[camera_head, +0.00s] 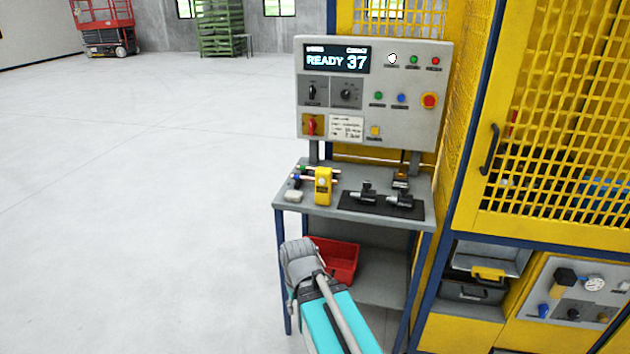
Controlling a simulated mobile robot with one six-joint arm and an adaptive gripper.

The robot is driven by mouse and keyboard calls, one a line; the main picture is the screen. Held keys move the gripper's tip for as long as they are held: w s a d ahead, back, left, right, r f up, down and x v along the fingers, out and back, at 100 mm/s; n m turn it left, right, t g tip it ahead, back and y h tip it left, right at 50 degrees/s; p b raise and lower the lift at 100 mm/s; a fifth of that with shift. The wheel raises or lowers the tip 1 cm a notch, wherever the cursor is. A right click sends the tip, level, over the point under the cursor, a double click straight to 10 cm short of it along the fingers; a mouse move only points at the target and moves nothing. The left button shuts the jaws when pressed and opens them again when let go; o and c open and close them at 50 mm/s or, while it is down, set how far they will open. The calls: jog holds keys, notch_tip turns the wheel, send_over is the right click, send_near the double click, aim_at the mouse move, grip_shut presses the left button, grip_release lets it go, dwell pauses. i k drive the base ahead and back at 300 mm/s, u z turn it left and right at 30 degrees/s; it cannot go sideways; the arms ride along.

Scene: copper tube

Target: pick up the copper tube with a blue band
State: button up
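A copper tube with a blue band (297,178) lies at the back left of the grey workbench (321,208). The blue end points left, and its right part runs behind a yellow device. A similar tube with a green band (303,168) lies just behind it. Both are small in this view, so their exact contact with the bench is hard to tell. My teal and grey arm rises from the bottom of the picture in front of the bench. I cannot make out my gripper's fingers in this view.
The yellow device (323,187) stands upright close to the tubes, with a pale lump (293,196) at the left front. A black mat (356,209) with dark fixtures fills the right side. A control panel (375,125) rises behind. A red bin (345,258) sits below.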

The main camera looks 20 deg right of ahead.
aim_at(293, 176)
jog(key=u, duration=0.05)
jog(key=i, duration=1)
jog(key=z, duration=0.05)
